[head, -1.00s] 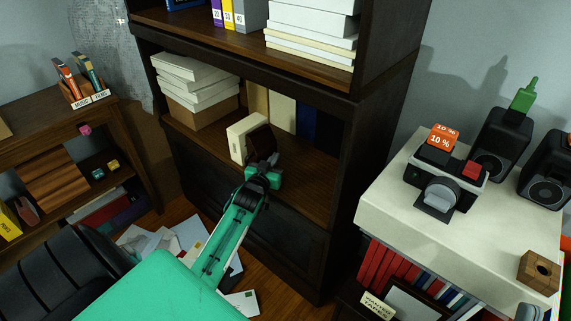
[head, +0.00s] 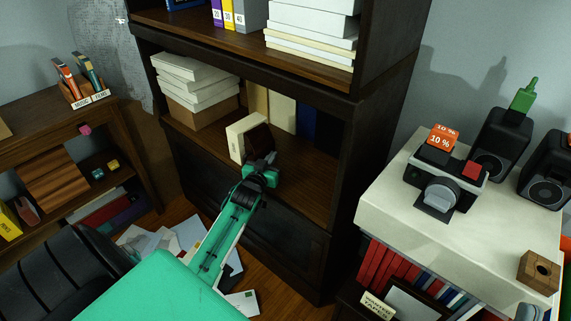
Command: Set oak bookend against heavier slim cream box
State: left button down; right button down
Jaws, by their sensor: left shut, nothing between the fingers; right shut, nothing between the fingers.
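A slim cream box (head: 238,138) stands upright on the middle shelf of the dark bookcase, near its front edge. A dark brown upright piece (head: 259,138), which looks like the bookend, stands right beside the cream box on its right and appears to touch it. My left gripper (head: 267,159) is shut and empty, just in front of the brown piece. Whether its fingertips still touch that piece cannot be told. The lower part of the brown piece is partly hidden by the gripper. My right gripper is not in view.
Behind stand a tan slab (head: 257,99), another cream one (head: 283,111) and a dark blue one (head: 306,120). A stack of white boxes (head: 195,80) fills the shelf's left. The shelf's right part (head: 312,180) is clear. A white-topped cabinet (head: 390,205) with a camera (head: 445,175) stands at right.

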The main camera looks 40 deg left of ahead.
pick_arm(q)
jog(key=shift+d, duration=0.15)
jog(key=shift+s+d+p, duration=0.1)
jog(key=shift+d+p, duration=0.4)
jog(key=shift+d, duration=0.6)
jog(key=s+p, duration=0.2)
jog(key=s, duration=0.1)
jog(key=s+p, duration=0.1)
jog(key=s, duration=0.1)
jog(key=shift+s+a+r, duration=0.1)
jog(key=shift+s+a, duration=0.05)
jog(key=shift+a, duration=0.1)
jog(key=s+p, duration=0.1)
jog(key=s, duration=0.1)
jog(key=s+p, duration=0.2)
jog(key=s, duration=0.1)
jog(key=shift+s+a, duration=0.2)
jog(key=shift+s, duration=0.15)
